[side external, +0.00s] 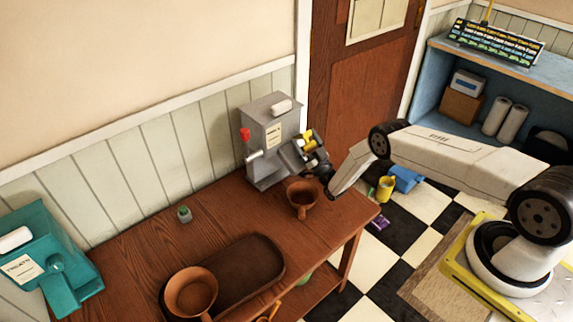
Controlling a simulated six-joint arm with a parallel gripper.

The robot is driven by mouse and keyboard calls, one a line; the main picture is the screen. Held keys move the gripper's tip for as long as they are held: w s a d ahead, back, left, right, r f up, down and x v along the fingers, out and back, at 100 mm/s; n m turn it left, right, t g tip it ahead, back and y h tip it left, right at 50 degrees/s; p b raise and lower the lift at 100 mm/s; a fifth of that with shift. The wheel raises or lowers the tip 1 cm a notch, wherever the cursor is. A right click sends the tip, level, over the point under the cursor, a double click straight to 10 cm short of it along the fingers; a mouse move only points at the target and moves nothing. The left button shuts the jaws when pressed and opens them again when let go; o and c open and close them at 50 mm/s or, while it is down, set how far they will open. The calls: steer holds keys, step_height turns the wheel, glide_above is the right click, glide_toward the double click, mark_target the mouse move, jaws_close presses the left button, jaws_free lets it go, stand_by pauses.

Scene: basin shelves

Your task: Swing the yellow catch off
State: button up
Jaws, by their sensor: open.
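A grey metal dispenser (268,138) with a paper label stands at the far end of the wooden table, against the wall. It has a red-tipped lever (245,134) and a pale spout or handle on its left side. My gripper (304,147) is at the dispenser's right side, above the table. A small yellow piece (309,136) shows among the grey and dark parts there. I cannot tell whether it is the catch or part of my gripper. The fingertips are small and partly hidden, and contact cannot be made out. Nothing is seen held.
A brown cup (303,199) stands on the table (215,215) just below my gripper. A dark tray (250,262), another brown pot (190,291) and a small green plant (184,213) are nearer. A teal dispenser (50,262) is at left. Yellow and blue containers lie on the floor.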

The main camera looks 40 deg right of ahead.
mark_target(310, 145)
steer(key=shift+s+f, duration=0.1)
steer(key=shift+v, duration=1.3)
step_height(310, 145, up, 7)
steer(key=shift+s, duration=0.1)
steer(key=s+f+g, duration=0.1)
steer(key=f+g, duration=0.1)
steer(key=s+f+g, duration=0.1)
steer(key=f+g, duration=0.1)
steer(key=s+f+g, duration=0.2)
steer(key=g, duration=0.1)
steer(key=shift+s+f+g, duration=0.3)
steer(key=shift+s, duration=0.15)
